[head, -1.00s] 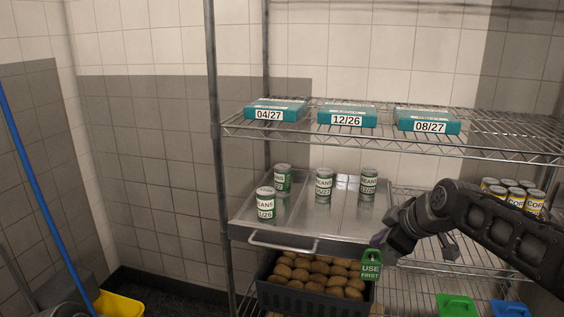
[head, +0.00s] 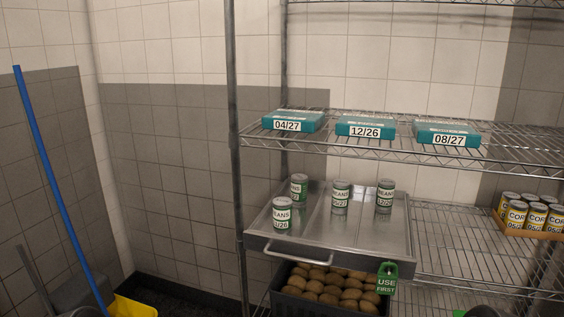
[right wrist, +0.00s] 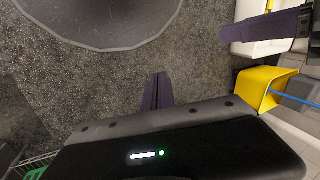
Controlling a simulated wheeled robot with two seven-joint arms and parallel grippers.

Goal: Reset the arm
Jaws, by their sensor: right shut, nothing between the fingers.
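My right gripper (right wrist: 157,92) shows in the right wrist view with its purple fingers together and nothing between them. It hangs over the dark speckled floor, apart from any object. A similar purple finger-like part (right wrist: 265,27) is at that view's upper right. It looks like part of my left gripper, but its jaw state is unclear. Neither gripper shows in the head view, where only a dark piece of what may be my arm shows at the bottom edge.
A wire shelf holds teal dated boxes (head: 365,127), a metal tray (head: 355,235) with several bean cans (head: 340,197), and corn cans (head: 516,215). A crate of round brown produce (head: 325,285) is below. A yellow bucket (head: 132,307) and blue pole (head: 55,180) stand left.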

